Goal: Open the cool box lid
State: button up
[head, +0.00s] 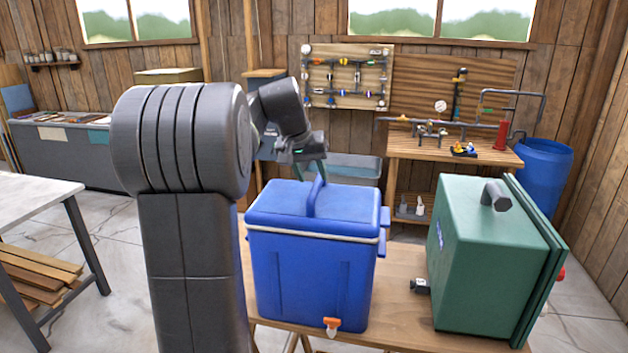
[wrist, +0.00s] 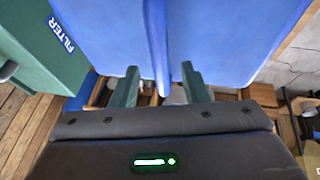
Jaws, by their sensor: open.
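The blue cool box (head: 312,285) stands on a wooden table, with an orange tap low on its front. Its blue lid (head: 275,200) lies flat and shut on the pale rim. A blue handle (head: 316,197) stands up from the lid's top. My gripper (head: 311,170) is above the lid at the handle's far end. In the wrist view, the green fingers of my gripper (wrist: 161,80) are apart, and the handle (wrist: 157,45) runs between them with gaps on both sides. The lid (wrist: 105,30) fills the upper part of that view.
A green filter box (head: 485,262) stands right of the cool box on the same wooden table (head: 395,320), with a gap between them. A small black fitting (head: 420,286) lies in that gap. A workbench (head: 455,152) with pipework and a blue barrel (head: 545,175) stand behind.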

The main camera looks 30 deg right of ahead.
aim_at(315, 184)
jog(key=shift+x, duration=1.6)
grip_shut()
jog(key=shift+r, duration=0.15)
